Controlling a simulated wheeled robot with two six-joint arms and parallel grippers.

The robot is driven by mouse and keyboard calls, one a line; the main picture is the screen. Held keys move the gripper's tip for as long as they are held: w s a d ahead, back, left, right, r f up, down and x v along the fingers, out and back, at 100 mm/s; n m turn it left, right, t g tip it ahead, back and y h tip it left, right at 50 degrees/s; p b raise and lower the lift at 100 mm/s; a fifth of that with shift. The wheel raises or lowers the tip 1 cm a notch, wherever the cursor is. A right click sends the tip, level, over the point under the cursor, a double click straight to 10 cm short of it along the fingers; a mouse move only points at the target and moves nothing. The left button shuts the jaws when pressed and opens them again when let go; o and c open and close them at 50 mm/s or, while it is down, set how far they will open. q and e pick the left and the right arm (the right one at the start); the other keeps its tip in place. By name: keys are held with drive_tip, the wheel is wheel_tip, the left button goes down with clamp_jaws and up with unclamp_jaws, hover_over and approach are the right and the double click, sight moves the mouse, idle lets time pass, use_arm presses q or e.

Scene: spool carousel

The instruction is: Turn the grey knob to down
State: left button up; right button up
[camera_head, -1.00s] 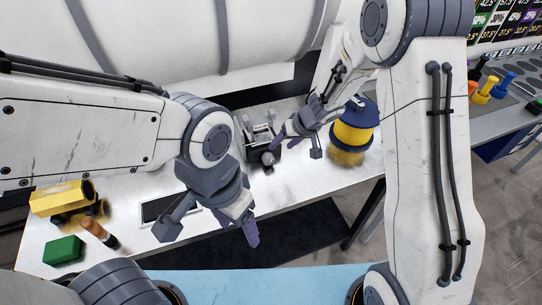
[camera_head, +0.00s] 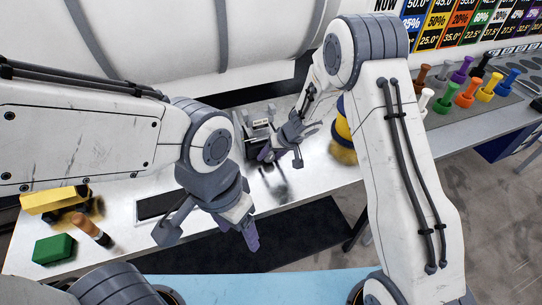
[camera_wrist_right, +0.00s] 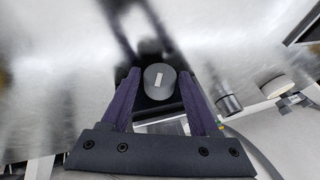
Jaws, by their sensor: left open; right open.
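The grey knob (camera_wrist_right: 160,82) is a short round cylinder with a white mark on its face. In the right wrist view the mark runs nearly upright, slightly tilted. My right gripper (camera_head: 281,158) is open at the front of the small dark device (camera_head: 258,132) on the bench. In the right wrist view its two purple fingers (camera_wrist_right: 165,95) stand on either side of the knob, with small gaps visible. In the head view the fingers hide the knob. My left gripper (camera_head: 207,236) is open and empty, in front of the bench's near edge.
A yellow-and-blue spool (camera_head: 343,135) stands right of the device, partly behind my right arm. A dark flat tablet (camera_head: 160,204), a brown-handled tool (camera_head: 92,229), a green block (camera_head: 54,249) and a yellow object (camera_head: 55,198) lie at left. Several coloured pegs stand at far right.

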clamp_jaws()
drive_tip(key=p, duration=0.1)
drive_tip(key=h+p, duration=0.1)
drive_tip(key=shift+s+a+r+p, duration=0.1)
drive_tip(key=shift+a+r+p, duration=0.05)
drive_tip(key=shift+r+p, duration=0.25)
drive_tip(key=shift+a+f+t+h, duration=0.1)
drive_tip(key=shift+f+t+h, duration=0.15)
drive_tip(key=shift+t+h, duration=0.2)
drive_tip(key=h+b, duration=0.1)
drive_tip(key=f+n+h+b, duration=0.1)
drive_tip(key=b, duration=0.1)
drive_tip(key=shift+a+t+h, duration=0.15)
drive_tip(key=shift+t+h, duration=0.1)
drive_tip(key=shift+t, duration=0.1)
drive_tip(key=shift+r+h+b, duration=0.35)
drive_tip(key=shift+h+b, duration=0.05)
drive_tip(key=shift+b, duration=0.3)
unclamp_jaws()
